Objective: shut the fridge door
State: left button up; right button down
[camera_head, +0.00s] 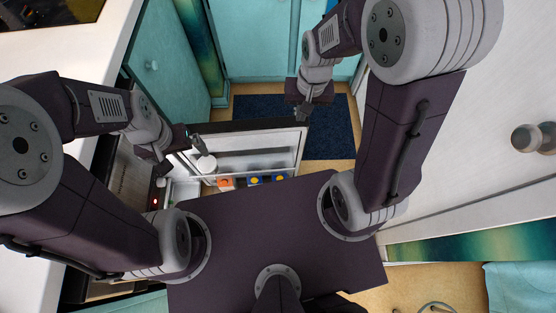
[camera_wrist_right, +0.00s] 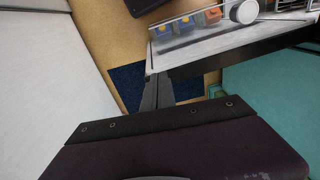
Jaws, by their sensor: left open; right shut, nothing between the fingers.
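The fridge door (camera_head: 280,153) stands wide open in the head view, its pale shelved inner side facing me. The fridge body (camera_head: 132,172) is at the left under the counter, largely hidden by my left arm. My right gripper (camera_head: 302,115) is shut and empty, at the door's free right end, on its far side. In the right wrist view its fingers (camera_wrist_right: 157,92) are close to the end of the door (camera_wrist_right: 215,45); I cannot tell whether they touch. My left gripper (camera_head: 180,155) is open near the door's hinge side.
Door shelves hold a white round container (camera_head: 206,164), an orange item (camera_head: 225,183) and blue-and-yellow items (camera_head: 254,180). A dark blue mat (camera_head: 335,130) lies on the floor beyond. Teal cabinets (camera_head: 262,40) stand at the back, a white wall unit (camera_head: 480,150) at the right.

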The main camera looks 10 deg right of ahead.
jog(key=a+f+g+b, duration=0.1)
jog(key=a+f+b, duration=0.1)
jog(key=f, duration=0.6)
jog(key=s+a+f+g+b, duration=0.1)
jog(key=a+f+b, duration=0.1)
jog(key=f, duration=0.7)
jog(key=s+a+f+g+b, duration=0.1)
jog(key=a+f+b, duration=0.2)
jog(key=f, duration=0.6)
jog(key=shift+s+a+n+g+b, duration=0.1)
jog(key=shift+s+n+g+b, duration=0.2)
jog(key=shift+b, duration=0.4)
jog(key=shift+w, duration=0.1)
